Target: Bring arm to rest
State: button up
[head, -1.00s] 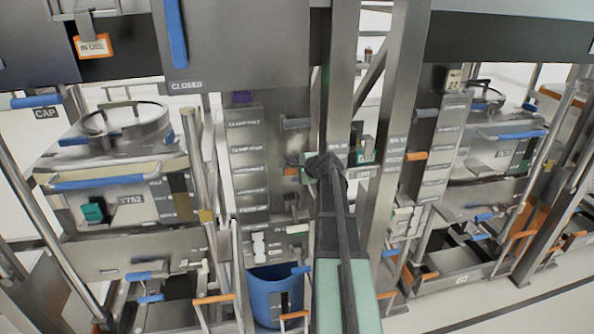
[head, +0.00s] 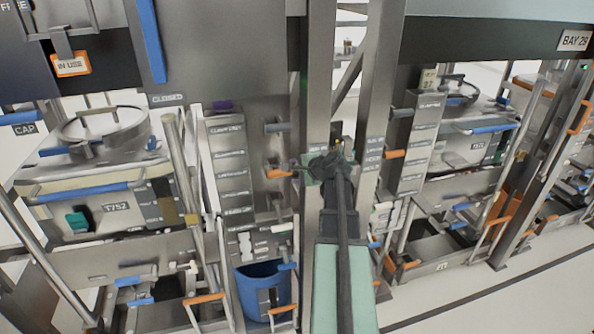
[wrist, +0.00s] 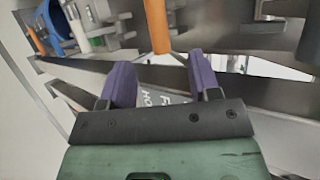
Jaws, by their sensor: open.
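My gripper (wrist: 162,78) shows in the wrist view as two purple fingers spread apart on a dark mount. It is open, and nothing is held between the fingers. Behind the fingers is a grey metal beam with partly hidden lettering. An orange bar (wrist: 157,26) stands just beyond the fingers, near the top. In the head view my green and dark arm rises from the bottom centre in front of the metal posts. The fingers cannot be made out there.
A lidded bin marked T752 (head: 122,208) stands at left, and another bin (head: 470,148) at right. A blue bucket (head: 262,290) sits low, left of my arm. Steel posts (head: 381,110) stand close around the arm. Open floor (head: 545,275) lies at lower right.

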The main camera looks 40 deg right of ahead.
dwell(0.3)
jog(key=s+a+f+n+g+b, duration=0.1)
jog(key=s+a+f+n+g, duration=0.2)
jog(key=a+n, duration=0.4)
jog(key=s+a+f+n+g+b, duration=0.1)
jog(key=s+a+f+n+g, duration=0.3)
jog(key=a, duration=1.7)
jog(key=s+a+f+n+g+b, duration=0.1)
jog(key=s+a+f+n+g, duration=0.2)
jog(key=a+n, duration=0.7)
jog(key=a+f+g, duration=0.2)
jog(key=a, duration=0.2)
jog(key=shift+s+a+f+b, duration=0.25)
jog(key=shift+s+f+b, duration=0.05)
jog(key=shift+b, duration=0.1)
